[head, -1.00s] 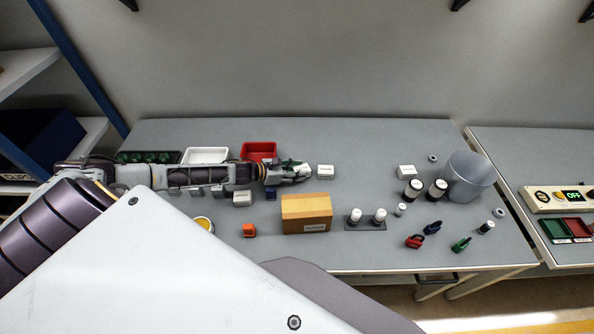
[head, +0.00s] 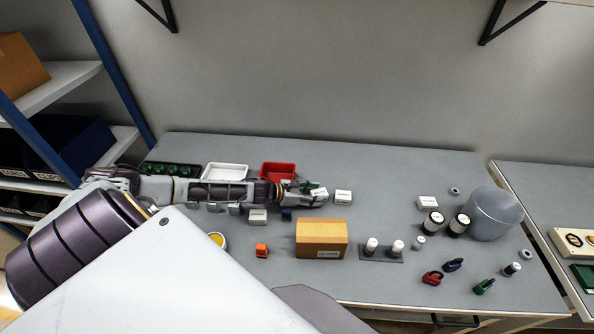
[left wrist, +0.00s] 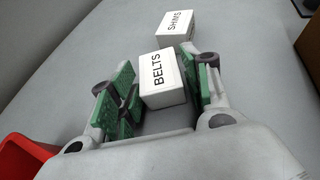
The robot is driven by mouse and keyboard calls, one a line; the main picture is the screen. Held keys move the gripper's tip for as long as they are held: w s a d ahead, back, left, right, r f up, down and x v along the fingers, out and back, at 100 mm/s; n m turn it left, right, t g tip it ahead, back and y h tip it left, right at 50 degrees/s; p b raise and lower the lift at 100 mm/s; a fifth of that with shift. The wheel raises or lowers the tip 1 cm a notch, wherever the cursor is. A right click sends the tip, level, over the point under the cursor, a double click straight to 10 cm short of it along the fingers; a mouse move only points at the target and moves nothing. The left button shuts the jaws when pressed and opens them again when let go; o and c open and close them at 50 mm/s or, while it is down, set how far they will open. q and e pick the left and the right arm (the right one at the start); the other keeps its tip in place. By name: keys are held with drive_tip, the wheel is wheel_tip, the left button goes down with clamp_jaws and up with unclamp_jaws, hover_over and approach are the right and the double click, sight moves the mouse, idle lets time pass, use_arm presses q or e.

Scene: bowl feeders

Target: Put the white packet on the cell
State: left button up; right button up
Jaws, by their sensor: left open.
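A white box-shaped packet lettered BELTS (left wrist: 163,80) lies between the green-padded fingers of my left gripper (left wrist: 158,72) in the left wrist view. The fingers are open around it, with a gap on the left side. In the head view my left gripper (head: 312,190) reaches in from the left, low over the table, and partly hides this packet. A second white packet lettered SHIMS (left wrist: 177,25) lies just beyond it; it also shows in the head view (head: 343,197). I cannot tell which thing is the cell. My right gripper is out of view.
A red tray (head: 291,169) and a white tray (head: 206,172) stand behind my left arm. A cardboard box (head: 321,232), an orange block (head: 262,250) and more white packets (head: 428,202) stand around. A clear bin (head: 495,215) is at right. The back-right middle is clear.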

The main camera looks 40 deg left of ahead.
sight(314, 194)
use_arm(q)
drive_tip(key=shift+v, duration=2.95)
drive_tip(key=shift+p+v, duration=0.3)
drive_tip(key=shift+v, duration=1.25)
drive_tip(key=shift+p+v, duration=0.65)
drive_tip(key=shift+v, duration=0.8)
drive_tip(key=shift+o, duration=0.4)
